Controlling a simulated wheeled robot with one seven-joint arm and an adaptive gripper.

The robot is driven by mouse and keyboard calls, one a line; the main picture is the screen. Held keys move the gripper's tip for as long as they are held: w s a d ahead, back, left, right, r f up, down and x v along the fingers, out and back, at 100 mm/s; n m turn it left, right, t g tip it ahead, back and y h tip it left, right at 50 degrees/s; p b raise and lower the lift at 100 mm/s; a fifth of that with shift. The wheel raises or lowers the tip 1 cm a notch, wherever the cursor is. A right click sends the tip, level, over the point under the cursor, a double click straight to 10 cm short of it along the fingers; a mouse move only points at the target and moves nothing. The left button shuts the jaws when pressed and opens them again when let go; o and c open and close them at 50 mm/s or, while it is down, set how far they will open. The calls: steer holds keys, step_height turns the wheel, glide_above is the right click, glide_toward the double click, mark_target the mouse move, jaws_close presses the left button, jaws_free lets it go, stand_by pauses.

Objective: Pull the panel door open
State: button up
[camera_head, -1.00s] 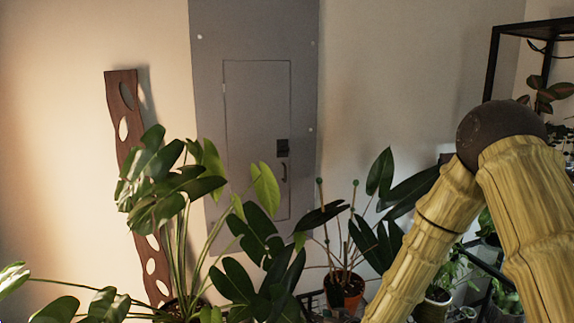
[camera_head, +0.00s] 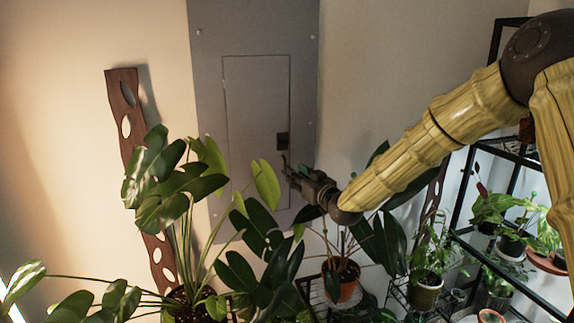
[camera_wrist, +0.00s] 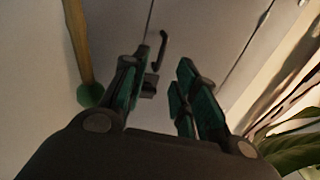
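The grey panel door (camera_head: 252,110) is set in a tall grey panel (camera_head: 208,60) on the wall and looks shut. A dark latch plate (camera_head: 282,141) is at its right edge, with a small handle (camera_head: 284,160) below it. The handle also shows as a dark bar in the wrist view (camera_wrist: 161,50). My gripper (camera_head: 287,168) is beside the handle in the head view and partly covers it. In the wrist view my gripper (camera_wrist: 162,85) has its two fingers apart. The handle is ahead of the gap, with nothing gripped.
A large leafy plant (camera_head: 180,190) stands in front of the panel's lower left. A potted plant (camera_head: 341,280) is below my arm. A stake with a green ball (camera_wrist: 90,95) is close left of my fingers. A black shelf with plants (camera_head: 500,240) is at right.

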steer(key=p+x, duration=0.2)
steer(key=x, duration=0.4)
steer(key=shift+w+a, duration=0.2)
steer(key=shift+w, duration=0.1)
steer(key=shift+c, duration=0.4)
jaws_close()
